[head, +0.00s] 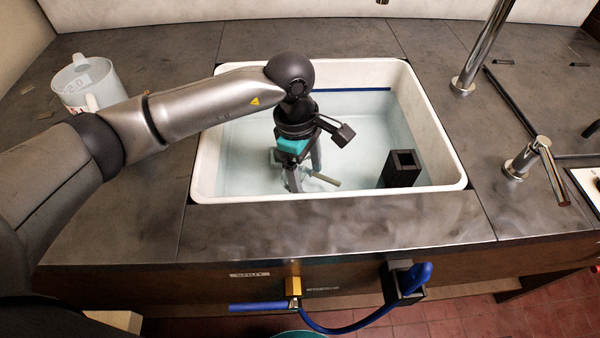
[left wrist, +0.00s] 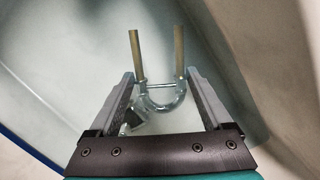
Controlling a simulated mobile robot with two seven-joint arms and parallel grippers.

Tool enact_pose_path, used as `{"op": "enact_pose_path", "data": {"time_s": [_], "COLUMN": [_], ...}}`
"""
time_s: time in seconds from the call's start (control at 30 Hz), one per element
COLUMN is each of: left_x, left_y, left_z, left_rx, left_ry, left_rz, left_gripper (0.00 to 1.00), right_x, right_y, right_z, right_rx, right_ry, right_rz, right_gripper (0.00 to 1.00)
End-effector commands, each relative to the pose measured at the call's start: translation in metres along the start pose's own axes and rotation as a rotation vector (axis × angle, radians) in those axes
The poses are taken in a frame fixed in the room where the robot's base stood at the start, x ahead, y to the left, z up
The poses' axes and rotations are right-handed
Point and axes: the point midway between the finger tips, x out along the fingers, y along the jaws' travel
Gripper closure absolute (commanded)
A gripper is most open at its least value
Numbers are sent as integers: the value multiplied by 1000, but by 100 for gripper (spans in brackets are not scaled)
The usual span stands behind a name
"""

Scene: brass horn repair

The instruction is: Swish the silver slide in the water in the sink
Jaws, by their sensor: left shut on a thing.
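The silver slide (left wrist: 163,105) is a U-shaped tube with a crossbar and two brass-coloured legs. In the left wrist view it sits between the fingers of my left gripper (left wrist: 160,80), its legs pointing away. In the head view, my left gripper (head: 304,180) reaches down into the white sink (head: 205,150), shut on the slide. One brass leg (head: 327,179) shows to the right of the fingertips; the rest is mostly hidden. The fingertips and slide appear to be in the pale water (head: 245,165); the exact depth is hard to tell. My right gripper is out of view.
A black square-topped block (head: 402,170) stands in the sink's right front corner. A chrome tap (head: 483,50) and a lever (head: 540,155) are to the right. A clear jug (head: 88,82) stands on the left counter. A blue hose (head: 345,328) hangs in front.

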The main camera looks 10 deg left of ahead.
Motion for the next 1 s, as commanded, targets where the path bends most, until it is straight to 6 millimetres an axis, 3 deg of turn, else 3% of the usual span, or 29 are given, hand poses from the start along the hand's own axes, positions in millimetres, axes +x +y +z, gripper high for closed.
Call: {"op": "enact_pose_path", "data": {"time_s": [0.03, 1.0], "left_x": [7, 4], "left_y": [0, -15], "left_z": [-1, -25], "left_rx": [0, -1], "left_ry": [0, -1], "left_rz": [0, 0], "left_gripper": [74, 74], "right_x": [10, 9], "right_y": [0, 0], "right_z": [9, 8], "right_rx": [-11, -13], "right_ry": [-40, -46], "right_rz": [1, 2], "right_gripper": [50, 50]}}
